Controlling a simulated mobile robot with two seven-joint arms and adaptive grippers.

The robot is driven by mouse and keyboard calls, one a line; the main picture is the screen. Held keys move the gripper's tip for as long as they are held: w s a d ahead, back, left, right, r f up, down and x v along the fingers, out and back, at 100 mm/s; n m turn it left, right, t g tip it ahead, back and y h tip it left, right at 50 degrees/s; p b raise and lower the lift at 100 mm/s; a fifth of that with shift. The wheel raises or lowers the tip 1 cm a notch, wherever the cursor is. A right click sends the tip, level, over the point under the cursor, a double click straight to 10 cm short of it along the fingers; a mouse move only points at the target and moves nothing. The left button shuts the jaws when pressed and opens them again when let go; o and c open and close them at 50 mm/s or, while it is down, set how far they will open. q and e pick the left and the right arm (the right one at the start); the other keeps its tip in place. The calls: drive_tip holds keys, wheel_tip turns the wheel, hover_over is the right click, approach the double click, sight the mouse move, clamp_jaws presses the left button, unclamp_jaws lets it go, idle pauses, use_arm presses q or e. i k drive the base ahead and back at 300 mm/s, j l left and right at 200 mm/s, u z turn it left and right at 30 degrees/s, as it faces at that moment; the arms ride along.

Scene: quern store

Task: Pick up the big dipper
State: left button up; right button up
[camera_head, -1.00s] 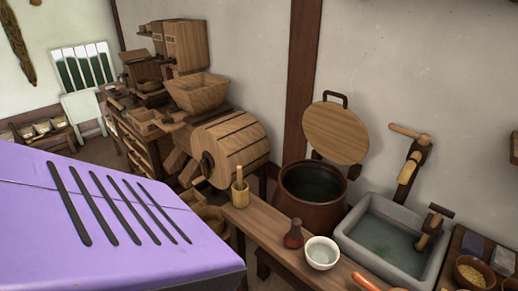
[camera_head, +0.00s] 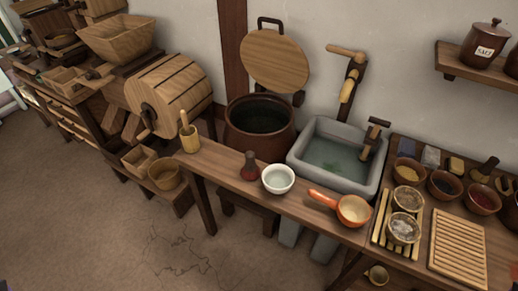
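A big dipper with an orange handle and a round pale-lined bowl (camera_head: 353,210) lies on the wooden bench (camera_head: 225,166). Its handle points left toward a white bowl (camera_head: 278,179). A smaller round cup or dipper (camera_head: 377,275) shows low down below the bench, partly cut off by the lower structure. Neither of my grippers is in view.
A grey stone sink (camera_head: 337,155) with a wooden tap stands behind the dipper. A dark red bottle (camera_head: 249,166) and a wooden mortar (camera_head: 188,132) stand to the left. Slatted racks (camera_head: 459,247) and several small bowls are at right. The floor in front is open.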

sight(354, 212)
drive_tip(key=z, duration=0.95)
